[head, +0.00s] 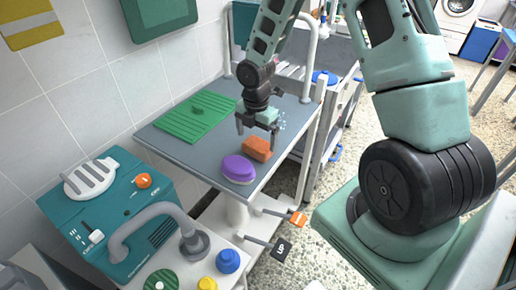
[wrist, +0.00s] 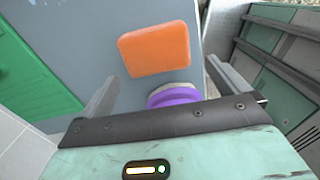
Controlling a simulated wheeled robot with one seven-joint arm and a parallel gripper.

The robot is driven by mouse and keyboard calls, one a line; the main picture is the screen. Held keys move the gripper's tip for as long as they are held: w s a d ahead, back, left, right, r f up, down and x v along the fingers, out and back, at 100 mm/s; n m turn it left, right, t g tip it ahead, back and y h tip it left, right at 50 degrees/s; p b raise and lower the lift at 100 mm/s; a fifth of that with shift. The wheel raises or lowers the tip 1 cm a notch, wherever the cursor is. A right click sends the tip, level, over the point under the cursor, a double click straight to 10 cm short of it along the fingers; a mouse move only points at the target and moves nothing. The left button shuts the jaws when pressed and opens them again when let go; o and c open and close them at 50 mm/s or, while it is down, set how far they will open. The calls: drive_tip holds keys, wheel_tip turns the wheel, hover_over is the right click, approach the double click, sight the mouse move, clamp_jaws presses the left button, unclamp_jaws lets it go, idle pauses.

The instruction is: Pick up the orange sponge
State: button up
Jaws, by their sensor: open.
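The orange sponge (head: 257,149) is a small block lying on the grey table top (head: 185,149), near its right edge. My gripper (head: 256,137) is open and empty, just above and beside the sponge on its far side in the head view. In the wrist view the sponge (wrist: 154,49) lies ahead of my gripper (wrist: 163,85), roughly between the lines of the two fingers. It appears apart from both fingers. A purple oval brush or sponge (head: 238,169) lies next to it on the near side, and is partly hidden by my gripper in the wrist view (wrist: 175,96).
A green ribbed mat (head: 194,117) lies at the table's back left. White rails (head: 308,55) rise at the table's far end. A teal machine (head: 107,213) with a grey hose stands at the near left. Floor shows past the table's right edge.

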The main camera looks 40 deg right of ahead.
sight(255, 146)
drive_tip(key=f, duration=0.5)
drive_tip(key=shift+w+a+p, duration=0.15)
drive_tip(key=shift+a+p, duration=0.05)
drive_tip(key=shift+p, duration=0.2)
drive_tip(key=shift+c, duration=0.3)
drive_tip(key=c, duration=0.7)
drive_tip(key=shift+c, duration=0.2)
